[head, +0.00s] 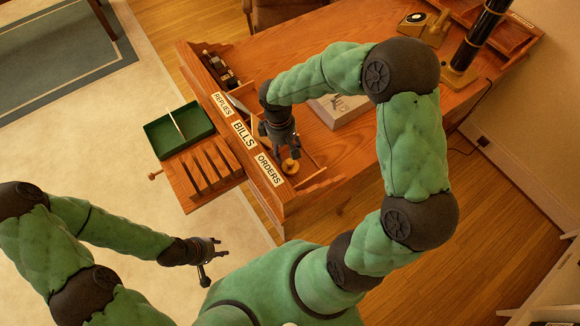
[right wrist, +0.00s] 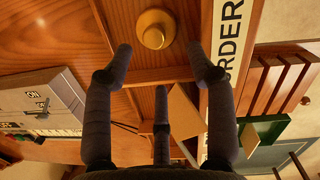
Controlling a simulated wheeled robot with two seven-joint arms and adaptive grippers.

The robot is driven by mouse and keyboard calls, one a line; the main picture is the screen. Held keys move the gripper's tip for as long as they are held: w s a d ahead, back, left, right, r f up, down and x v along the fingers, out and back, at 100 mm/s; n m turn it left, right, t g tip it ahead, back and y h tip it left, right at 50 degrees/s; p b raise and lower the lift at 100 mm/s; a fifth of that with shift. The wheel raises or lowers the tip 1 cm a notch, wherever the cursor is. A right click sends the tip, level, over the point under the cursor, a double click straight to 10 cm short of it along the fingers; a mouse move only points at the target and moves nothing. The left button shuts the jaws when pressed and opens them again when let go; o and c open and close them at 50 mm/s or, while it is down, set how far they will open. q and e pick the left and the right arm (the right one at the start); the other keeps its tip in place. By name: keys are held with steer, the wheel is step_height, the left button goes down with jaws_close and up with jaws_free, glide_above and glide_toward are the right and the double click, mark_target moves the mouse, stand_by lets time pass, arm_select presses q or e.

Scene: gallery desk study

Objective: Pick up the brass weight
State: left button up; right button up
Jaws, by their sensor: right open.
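The brass weight (head: 291,166) is a small round knobbed piece on the desk, just behind the ORDERS label. In the right wrist view the brass weight (right wrist: 154,29) stands in a wooden compartment, beyond the fingertips and between their lines. My right gripper (head: 286,153) is open and empty, pointing down close to the weight; its fingers are spread in the right wrist view (right wrist: 160,52). I cannot tell their exact height above it. My left gripper (head: 214,254) is open and empty, over the pale rug away from the desk.
A wooden divider carries labels REPLIES, BILLS (head: 243,133) and ORDERS (head: 269,170). A green tray (head: 160,138) and a slatted rack (head: 208,167) lie left of it. A grey box (head: 338,110) sits on the desk to the right. A dark cylinder (head: 482,37) stands far right.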

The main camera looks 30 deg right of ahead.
mark_target(290, 161)
step_height(290, 161, down, 3)
steer(key=shift+s+d+r, duration=0.1)
steer(key=shift+d, duration=0.05)
steer(key=f, duration=0.1)
steer(key=f+b, duration=0.1)
steer(key=f, duration=0.1)
steer(key=d+f+b, duration=0.1)
steer(key=f, duration=0.1)
steer(key=shift+s, duration=0.35)
steer(key=shift+r, duration=0.1)
jaws_close()
